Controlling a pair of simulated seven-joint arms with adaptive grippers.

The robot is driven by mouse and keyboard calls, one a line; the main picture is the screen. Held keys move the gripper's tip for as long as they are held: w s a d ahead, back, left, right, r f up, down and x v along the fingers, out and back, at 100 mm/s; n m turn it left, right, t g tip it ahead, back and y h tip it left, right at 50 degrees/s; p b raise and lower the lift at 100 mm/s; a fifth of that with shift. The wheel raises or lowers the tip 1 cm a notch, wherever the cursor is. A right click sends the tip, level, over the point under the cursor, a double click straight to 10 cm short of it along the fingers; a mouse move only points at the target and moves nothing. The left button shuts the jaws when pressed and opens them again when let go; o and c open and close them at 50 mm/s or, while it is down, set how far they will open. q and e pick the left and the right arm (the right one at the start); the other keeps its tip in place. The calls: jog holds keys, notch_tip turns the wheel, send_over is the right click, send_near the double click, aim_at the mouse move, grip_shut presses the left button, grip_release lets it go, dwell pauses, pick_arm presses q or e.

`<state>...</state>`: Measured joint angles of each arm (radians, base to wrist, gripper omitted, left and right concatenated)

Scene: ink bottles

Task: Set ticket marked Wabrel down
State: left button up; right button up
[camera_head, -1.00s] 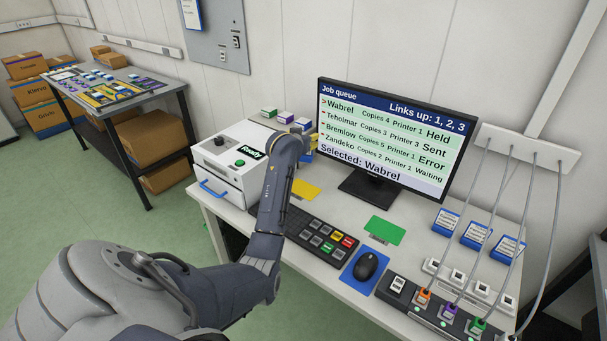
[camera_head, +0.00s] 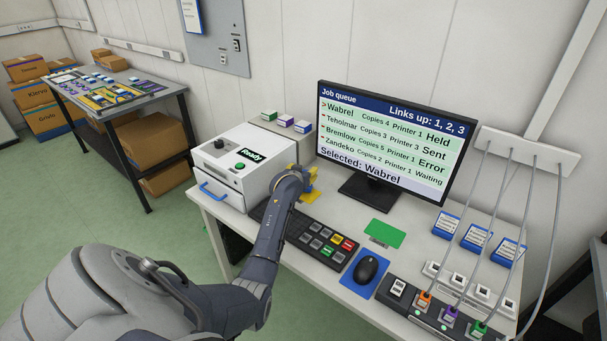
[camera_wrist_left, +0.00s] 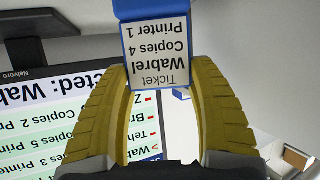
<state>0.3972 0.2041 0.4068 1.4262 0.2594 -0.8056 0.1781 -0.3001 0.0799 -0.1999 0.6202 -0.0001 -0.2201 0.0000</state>
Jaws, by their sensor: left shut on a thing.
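The ticket marked Wabrel (camera_wrist_left: 158,58) has a white label reading Wabrel, Copies 4, Printer 1, and a blue edge. It appears upside down in the left wrist view. My left gripper (camera_head: 310,180) is shut on it, with the two yellow fingers on either side of it in the left wrist view (camera_wrist_left: 160,80). My right gripper is not in view.
The white printer (camera_head: 240,165) stands left of the gripper, the monitor (camera_head: 385,140) behind it to the right. The keypad (camera_head: 318,243), green card (camera_head: 384,229), mouse (camera_head: 366,267) and cabled box (camera_head: 436,314) lie nearer. Three blue-edged tickets (camera_head: 476,236) stand at the right.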

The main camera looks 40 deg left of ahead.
pick_arm(q)
jog(key=shift+f, duration=0.45)
jog(key=shift+f, duration=0.2)
jog(key=o, duration=1.5)
jog(key=shift+o, duration=0.2)
jog(key=shift+r, duration=0.25)
jog(key=v, duration=1.2)
jog(key=shift+f, duration=0.1)
